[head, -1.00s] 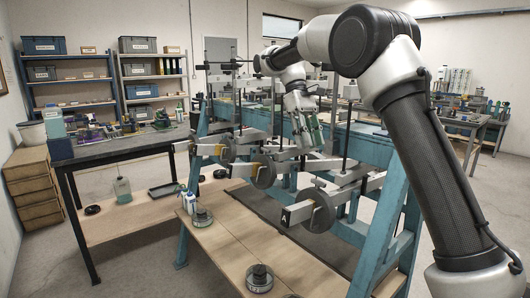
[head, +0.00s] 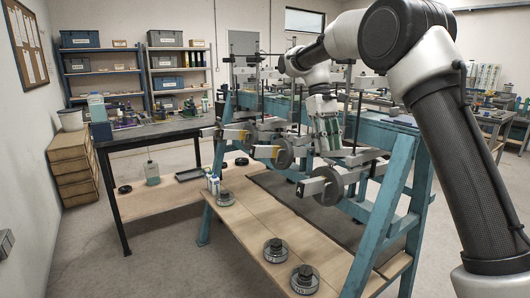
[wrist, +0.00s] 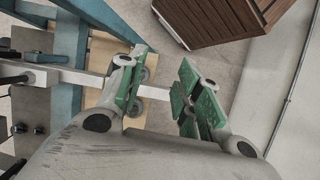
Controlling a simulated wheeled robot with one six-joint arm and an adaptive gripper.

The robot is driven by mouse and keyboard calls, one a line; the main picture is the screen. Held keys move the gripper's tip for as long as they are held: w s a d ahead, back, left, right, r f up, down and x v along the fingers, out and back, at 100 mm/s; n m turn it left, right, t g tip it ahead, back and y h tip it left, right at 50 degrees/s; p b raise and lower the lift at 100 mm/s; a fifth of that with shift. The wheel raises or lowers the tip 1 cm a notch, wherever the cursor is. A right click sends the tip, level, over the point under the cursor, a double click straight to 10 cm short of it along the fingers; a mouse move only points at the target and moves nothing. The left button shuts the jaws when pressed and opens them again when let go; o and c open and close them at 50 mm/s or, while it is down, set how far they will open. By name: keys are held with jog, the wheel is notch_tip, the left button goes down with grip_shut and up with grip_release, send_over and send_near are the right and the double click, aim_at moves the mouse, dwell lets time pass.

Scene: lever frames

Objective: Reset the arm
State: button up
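My gripper (head: 328,140) hangs in front of the blue lever frame (head: 375,140), beside the levers. In the wrist view its two green-padded fingers (wrist: 162,98) are apart, and a pale lever bar (wrist: 80,78) reaches into the space below them. I cannot tell whether they touch it. In the head view the nearest lever (head: 312,187) has a grey disc weight (head: 328,186) on it. My arm hides part of the frame.
Several round weights (head: 276,251) stand on the wooden lower shelf (head: 240,222). A dark-topped bench (head: 165,130) with bottles and small items stands at the left. The floor at front left is clear.

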jog(key=s+d+m+t, duration=0.2)
jog(key=s+d, duration=0.4)
jog(key=s, duration=0.5)
jog(key=s+d+m+t+y, duration=0.1)
jog(key=s+d+m+t, duration=0.1)
jog(key=s+d, duration=0.4)
jog(key=s+d+m+t, duration=0.2)
jog(key=s+d+t, duration=0.2)
jog(key=s, duration=1.1)
jog(key=shift+s+d+f+t+y, duration=0.3)
jog(key=shift+d+f+y, duration=0.1)
jog(key=shift+d, duration=0.6)
